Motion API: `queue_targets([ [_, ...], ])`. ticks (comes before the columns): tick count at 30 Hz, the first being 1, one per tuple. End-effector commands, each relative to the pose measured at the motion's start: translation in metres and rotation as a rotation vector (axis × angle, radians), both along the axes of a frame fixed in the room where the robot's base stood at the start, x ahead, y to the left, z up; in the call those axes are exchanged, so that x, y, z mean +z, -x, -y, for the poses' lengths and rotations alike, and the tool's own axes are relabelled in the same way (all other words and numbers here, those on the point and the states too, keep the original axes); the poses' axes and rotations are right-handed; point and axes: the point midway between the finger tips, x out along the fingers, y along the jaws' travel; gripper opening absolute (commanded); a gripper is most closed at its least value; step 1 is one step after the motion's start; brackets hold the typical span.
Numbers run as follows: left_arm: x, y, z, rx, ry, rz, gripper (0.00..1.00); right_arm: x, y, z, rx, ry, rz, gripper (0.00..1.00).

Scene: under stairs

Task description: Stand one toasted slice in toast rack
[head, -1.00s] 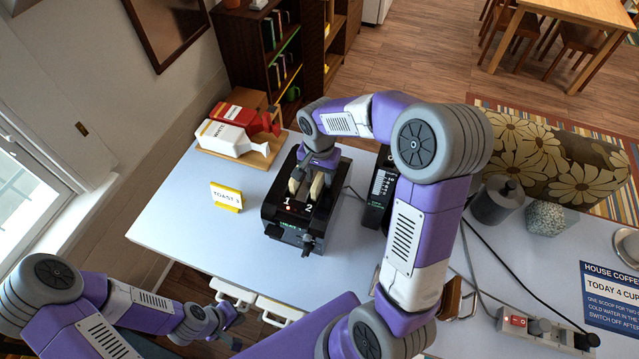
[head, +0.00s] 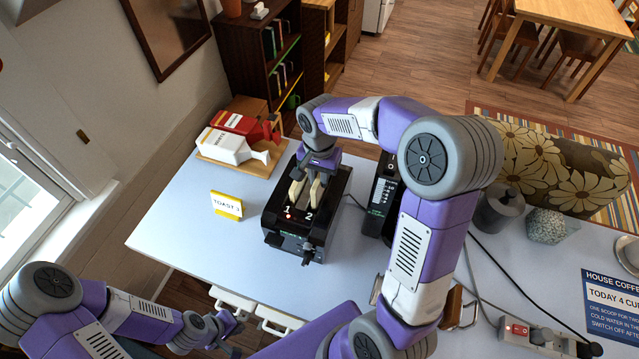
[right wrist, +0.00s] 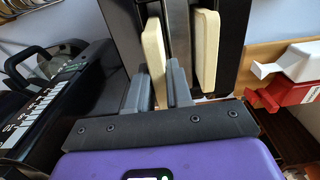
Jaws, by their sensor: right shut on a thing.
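The black toaster (head: 330,222) stands on the pale table, its slots numbered 1 and 2. A toasted slice (head: 297,192) stands in the slot at the left. A second slice (head: 316,190) stands up at slot 2. My right gripper (head: 316,172) is over the toaster. In the right wrist view its fingers (right wrist: 158,92) are shut on this second slice (right wrist: 155,52), and the other slice (right wrist: 207,48) is beside it, apart from the fingers. My left gripper (head: 232,326) is low at the table's front edge, its jaw opening unclear. I cannot make out the toast rack for certain.
A yellow-edged toast sign (head: 226,205) stands left of the toaster. Bread bags (head: 232,146) lie on a board behind it. A black appliance (head: 383,198) is close on the toaster's right. The table left of the toaster is mostly clear. A brown object (head: 450,306) is partly hidden by my right arm.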

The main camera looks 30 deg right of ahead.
Motion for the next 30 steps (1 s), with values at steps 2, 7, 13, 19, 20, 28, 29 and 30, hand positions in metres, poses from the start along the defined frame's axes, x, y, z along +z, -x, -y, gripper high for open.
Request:
queue_targets([
  [2, 0.0, 0.0, 0.0, 0.0, 0.0, 0.0, 0.0, 0.019, -0.001, 0.0, -0.001, 0.0, 0.006, 0.03],
  [7, 0.001, 0.0, 0.0, 0.0, 0.0, 0.0, 0.0, 0.05, 0.0, 0.0, 0.0, 0.0, 0.004, 0.03],
  [13, 0.01, 0.0, 0.0, 0.0, 0.0, 0.0, 0.0, 0.077, 0.0, 0.0, 0.0, 0.0, 0.001, 0.03],
  [19, 0.032, 0.0, 0.0, 0.0, 0.0, 0.0, 0.0, 0.104, 0.0, 0.0, 0.0, -0.001, 0.001, 0.03],
  [20, 0.035, 0.0, 0.0, 0.0, 0.0, 0.0, 0.0, 0.107, 0.0, 0.0, 0.0, -0.001, 0.001, 0.03],
  [28, 0.062, 0.0, 0.0, 0.0, 0.0, 0.0, 0.0, 0.139, 0.0, 0.0, -0.001, 0.0, 0.0, 0.03],
  [29, 0.065, 0.0, 0.0, 0.0, 0.0, 0.0, 0.0, 0.143, 0.0, 0.0, -0.001, 0.0, 0.0, 0.03],
  [30, 0.068, 0.0, 0.0, 0.0, 0.0, 0.0, 0.0, 0.146, 0.0, 0.0, -0.001, -0.001, 0.001, 0.03],
])
